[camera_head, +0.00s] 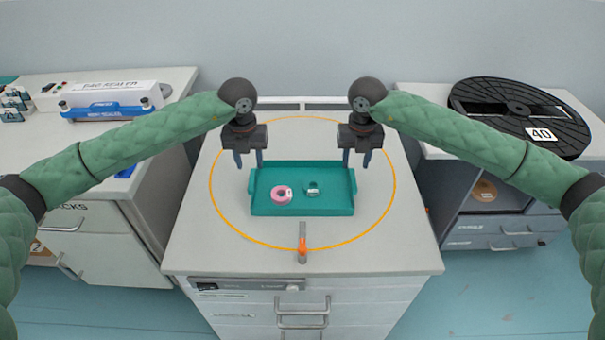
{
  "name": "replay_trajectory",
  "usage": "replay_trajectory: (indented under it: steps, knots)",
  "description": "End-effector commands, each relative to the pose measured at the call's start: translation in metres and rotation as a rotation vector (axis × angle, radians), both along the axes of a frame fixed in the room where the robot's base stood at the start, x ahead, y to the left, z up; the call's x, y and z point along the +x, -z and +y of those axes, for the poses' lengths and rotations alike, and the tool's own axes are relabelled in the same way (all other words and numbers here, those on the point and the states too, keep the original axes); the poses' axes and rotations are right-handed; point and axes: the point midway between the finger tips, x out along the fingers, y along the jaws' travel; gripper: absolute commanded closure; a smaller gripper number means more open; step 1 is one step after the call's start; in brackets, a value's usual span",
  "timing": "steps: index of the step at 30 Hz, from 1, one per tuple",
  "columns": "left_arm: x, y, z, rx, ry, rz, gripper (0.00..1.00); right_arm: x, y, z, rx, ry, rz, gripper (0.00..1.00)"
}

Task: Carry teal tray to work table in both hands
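The teal tray (330,208) sits inside an orange ring on the light grey top of the middle cabinet table (215,253). It holds a pink roll (281,195) and a small teal roll (312,190). My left gripper (249,160) points down at the tray's left end, its fingers apart, with nothing seen between them. My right gripper (357,160) points down at the tray's right end, also with fingers apart and empty. Both sets of fingertips look level with or just above the raised end handles; whether they touch the tray cannot be told.
An orange-and-grey tool (302,245) lies in front of the tray, near the ring's front. A left counter carries a bag sealer (112,100) and small bottles (15,103). A right counter carries a large black reel (520,115). The tabletop around the tray is mostly clear.

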Motion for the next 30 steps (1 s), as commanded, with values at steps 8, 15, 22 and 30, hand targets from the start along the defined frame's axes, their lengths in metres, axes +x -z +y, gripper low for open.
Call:
replay_trajectory:
  steps: [8,15,22,30]
  knots:
    - [-0.001,0.000,0.001,0.009,0.000,-0.001,0.60,-0.001,0.001,-0.002,-0.010,0.000,0.000,0.60]
    - [-0.001,0.006,0.001,0.008,0.000,0.001,0.60,-0.001,0.006,-0.002,-0.009,0.000,0.001,0.60]
    - [-0.001,0.027,0.001,0.008,0.000,0.001,0.60,-0.002,0.028,-0.002,-0.008,0.000,0.003,0.60]
    - [-0.001,0.064,0.002,0.009,-0.001,0.001,0.60,-0.002,0.065,-0.002,-0.009,0.001,0.002,0.60]
